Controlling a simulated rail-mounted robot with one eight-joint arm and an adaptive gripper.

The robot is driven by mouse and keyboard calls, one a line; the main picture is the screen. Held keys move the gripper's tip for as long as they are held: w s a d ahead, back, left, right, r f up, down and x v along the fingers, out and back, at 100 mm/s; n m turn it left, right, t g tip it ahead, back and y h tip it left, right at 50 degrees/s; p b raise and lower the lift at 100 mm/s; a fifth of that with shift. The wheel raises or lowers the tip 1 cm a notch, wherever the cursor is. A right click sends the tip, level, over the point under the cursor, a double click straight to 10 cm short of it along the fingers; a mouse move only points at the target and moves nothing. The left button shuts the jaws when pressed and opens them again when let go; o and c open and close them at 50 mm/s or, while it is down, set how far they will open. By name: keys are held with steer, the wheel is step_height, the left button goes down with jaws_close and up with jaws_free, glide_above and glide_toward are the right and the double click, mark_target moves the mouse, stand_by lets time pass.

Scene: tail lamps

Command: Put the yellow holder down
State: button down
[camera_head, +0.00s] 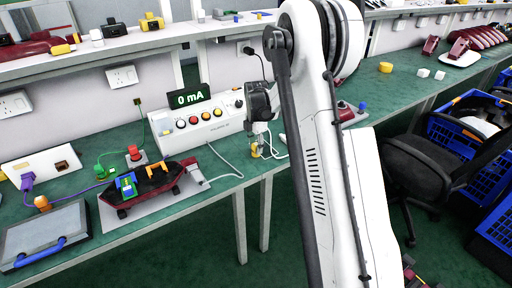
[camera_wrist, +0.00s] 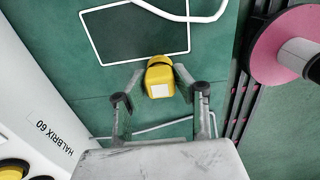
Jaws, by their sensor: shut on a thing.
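The yellow holder (camera_wrist: 159,80) is between the fingertips of my gripper (camera_wrist: 161,76) in the wrist view, with a pale square face toward the camera. My gripper is shut on it. In the head view the yellow holder (camera_head: 255,152) shows small below my gripper (camera_head: 258,146), near the front edge of the green bench (camera_head: 222,166). Whether it touches the bench is unclear. A dark rectangle with a white outline (camera_wrist: 135,36) lies just beyond the holder in the wrist view.
A white tester box (camera_head: 203,122) with a 0 mA display (camera_head: 189,98) stands left of my gripper. A dark red tail lamp (camera_head: 158,183) with coloured clips lies farther left. A pink spool (camera_wrist: 284,45) is at right in the wrist view. A white cable crosses the bench.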

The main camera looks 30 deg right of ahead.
steer(key=shift+f, duration=0.15)
steer(key=c, duration=1.4)
jaws_free()
steer(key=shift+o, duration=0.2)
